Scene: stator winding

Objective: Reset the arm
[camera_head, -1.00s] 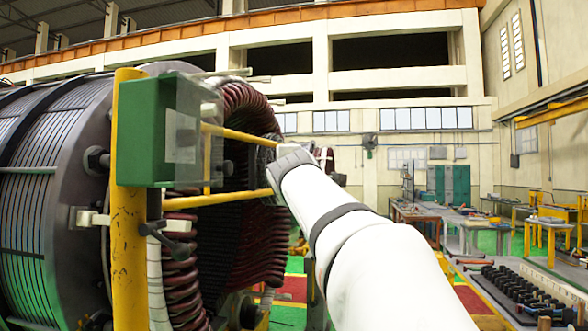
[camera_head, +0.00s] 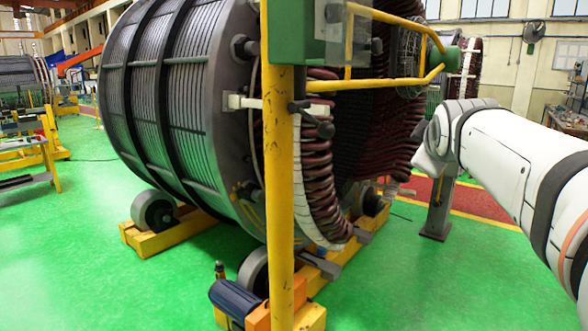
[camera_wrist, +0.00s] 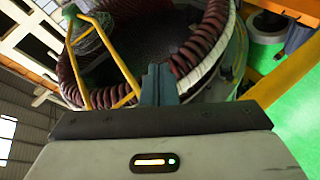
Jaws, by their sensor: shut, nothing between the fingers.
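My white arm (camera_head: 510,165) reaches in from the right edge in the head view, with its wrist end to the right of the stator. The gripper's fingers cannot be made out there. In the wrist view my gripper (camera_wrist: 160,84) shows its two blue-grey fingers close together, shut and empty. The fingers point toward the stator's open end, with visible room around them. The large stator (camera_head: 175,110) is a grey ribbed cylinder with dark red coils (camera_head: 318,165) at its open end. The coils also show in the wrist view (camera_wrist: 205,38).
A yellow post (camera_head: 279,180) with yellow rails (camera_head: 375,84) stands in front of the stator, close to my arm's left. The stator rests on rollers (camera_head: 155,210) and yellow beams (camera_head: 170,238). Green floor (camera_head: 430,290) is clear at the lower right.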

